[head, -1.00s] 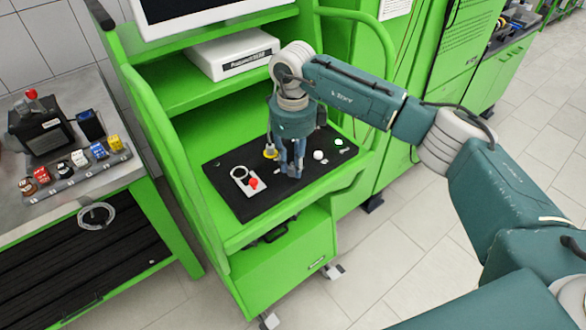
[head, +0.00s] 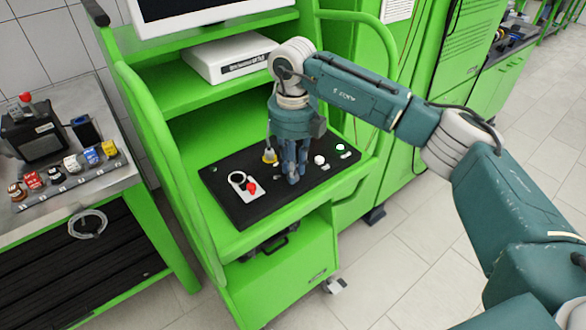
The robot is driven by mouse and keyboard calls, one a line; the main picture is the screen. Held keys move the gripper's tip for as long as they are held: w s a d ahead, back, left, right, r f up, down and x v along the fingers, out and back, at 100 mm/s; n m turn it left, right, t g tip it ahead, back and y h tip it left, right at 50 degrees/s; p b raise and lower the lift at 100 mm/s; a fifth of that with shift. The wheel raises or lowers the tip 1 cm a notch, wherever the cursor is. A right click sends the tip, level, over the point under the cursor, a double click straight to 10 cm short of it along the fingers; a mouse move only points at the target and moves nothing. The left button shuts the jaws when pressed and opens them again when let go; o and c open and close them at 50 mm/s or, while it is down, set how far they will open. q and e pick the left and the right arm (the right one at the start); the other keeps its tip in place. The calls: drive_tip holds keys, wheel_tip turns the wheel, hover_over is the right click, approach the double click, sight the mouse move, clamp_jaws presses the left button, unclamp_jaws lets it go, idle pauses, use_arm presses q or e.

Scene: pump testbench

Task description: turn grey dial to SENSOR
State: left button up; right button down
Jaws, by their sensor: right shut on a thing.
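The black control panel (head: 235,206) lies on the shelf of the green testbench cart. My right gripper (head: 292,178) points straight down at the middle of the panel. Its fingers are closed together on something at the panel surface. The grey dial is hidden behind the fingers, so its pointer and the SENSOR marking cannot be seen. A yellow-based control (head: 270,156) stands just left of the fingers. White knobs (head: 320,160) sit to their right. My left gripper is not in view.
A red switch on a white plate (head: 250,188) is at the panel's left, and a green button (head: 340,147) at its right. A white box (head: 230,58) stands on the shelf above. A workbench (head: 110,170) with several colored connectors is at left.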

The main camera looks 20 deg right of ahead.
drive_tip(key=shift+r, duration=0.1)
idle(0.3)
drive_tip(key=c, duration=1.5)
unclamp_jaws()
wheel_tip(320, 180, up, 12)
